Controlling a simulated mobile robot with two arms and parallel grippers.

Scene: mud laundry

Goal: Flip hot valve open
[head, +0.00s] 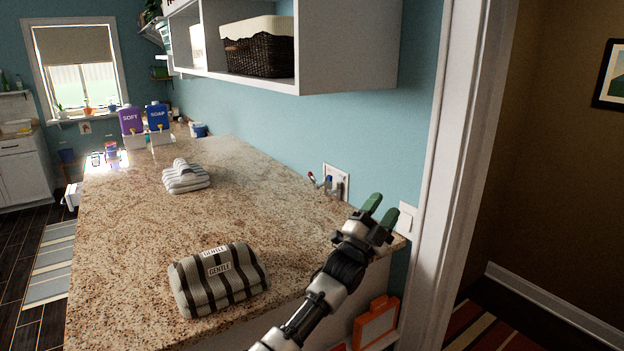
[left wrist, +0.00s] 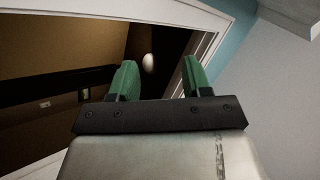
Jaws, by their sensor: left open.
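The valve box (head: 337,180) is a white plate on the blue wall, just above the back edge of the counter. A small red handle (head: 311,176), which looks like the hot valve, sticks out at its left. A blue handle (head: 329,181) is beside it. Whether the red handle is open or closed is too small to tell. My left gripper (head: 383,206) is open and empty, to the right of the box and apart from it. Its green fingers also show in the left wrist view (left wrist: 158,78), with no valve between them. My right gripper is not in view.
Striped towel bundles lie on the granite counter (head: 130,220): one near (head: 219,279), one farther back (head: 186,178). A white wall switch (head: 406,218) is right of my gripper, near the door frame (head: 462,170). A shelf (head: 350,45) hangs above. The middle counter is clear.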

